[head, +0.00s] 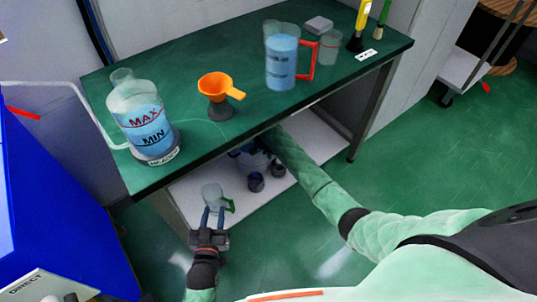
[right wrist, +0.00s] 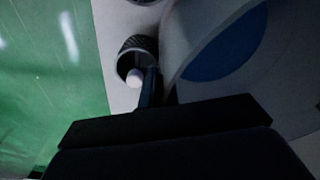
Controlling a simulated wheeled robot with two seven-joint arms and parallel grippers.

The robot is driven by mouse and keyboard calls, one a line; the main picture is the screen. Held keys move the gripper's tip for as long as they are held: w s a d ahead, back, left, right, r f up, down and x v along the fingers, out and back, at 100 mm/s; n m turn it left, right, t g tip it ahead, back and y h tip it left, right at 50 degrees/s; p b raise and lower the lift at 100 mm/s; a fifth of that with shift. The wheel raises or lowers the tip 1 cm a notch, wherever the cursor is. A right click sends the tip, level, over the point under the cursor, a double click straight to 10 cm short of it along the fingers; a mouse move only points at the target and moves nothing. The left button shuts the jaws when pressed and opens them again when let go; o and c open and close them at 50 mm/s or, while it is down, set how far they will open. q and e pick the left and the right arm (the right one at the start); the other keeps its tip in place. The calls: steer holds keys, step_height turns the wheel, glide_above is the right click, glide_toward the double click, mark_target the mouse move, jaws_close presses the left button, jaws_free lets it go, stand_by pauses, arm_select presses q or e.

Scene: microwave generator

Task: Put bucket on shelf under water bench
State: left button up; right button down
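A large pale round container, which looks like the bucket, fills the upper right of the right wrist view, with blue inside it (right wrist: 225,48). In the head view, only a pale and blue part (head: 243,158) shows in the shade under the bench (head: 190,95). My right arm reaches under the bench top, which hides its gripper in the head view. In the right wrist view, one dark finger (right wrist: 150,90) is against or close beside the container's wall; the other is hidden. My left gripper (head: 213,213) has its fingers apart, just in front of a clear green-handled jug (head: 211,195).
The white shelf (head: 189,197) under the bench also holds dark cups (head: 256,182). The bench top carries a MAX/MIN bottle (head: 147,125), orange funnel (head: 214,85), red-handled jug (head: 282,65) and brushes (head: 359,25). A bench leg (head: 368,115) stands at right.

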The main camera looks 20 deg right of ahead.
arm_select(q)
steer(key=shift+f, duration=0.25)
arm_select(e)
steer(key=c, duration=1.7)
jaws_free()
steer(key=shift+f, duration=0.1)
arm_select(q)
steer(key=shift+s+f, duration=0.15)
steer(key=shift+f, duration=0.05)
